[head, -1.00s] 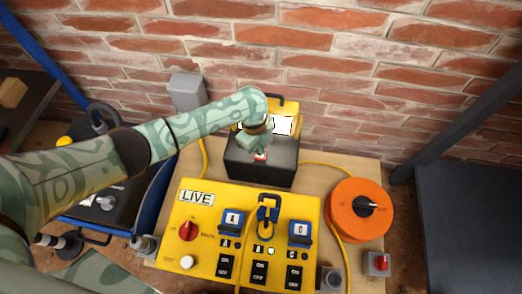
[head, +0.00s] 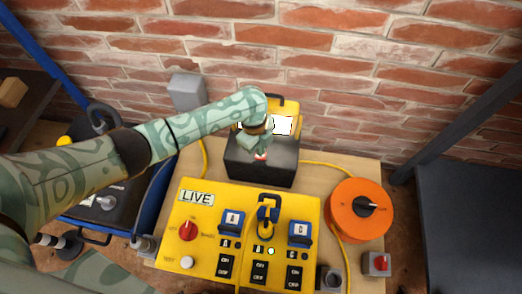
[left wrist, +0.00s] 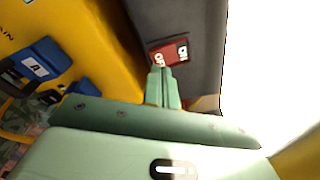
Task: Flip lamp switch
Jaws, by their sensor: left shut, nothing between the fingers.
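The work lamp has a dark box body (head: 262,168) and a yellow head with a glowing white panel (head: 281,125). It stands behind the yellow LIVE panel. A red rocker switch (left wrist: 170,54) marked ON and OFF is on the lamp's dark face; a bit of it also shows red in the head view (head: 261,156). My left gripper (left wrist: 160,69) is shut and empty, its fingertips at the OFF end of the switch. I cannot tell whether they touch it or which way the rocker is tipped. My right gripper is not in view.
The yellow LIVE panel (head: 200,225) holds blue sockets, black switches and a red knob (head: 188,230). An orange cable reel (head: 345,215) stands right of it, with a red switch box (head: 377,262) in front. A brick wall (head: 400,70) rises close behind the lamp.

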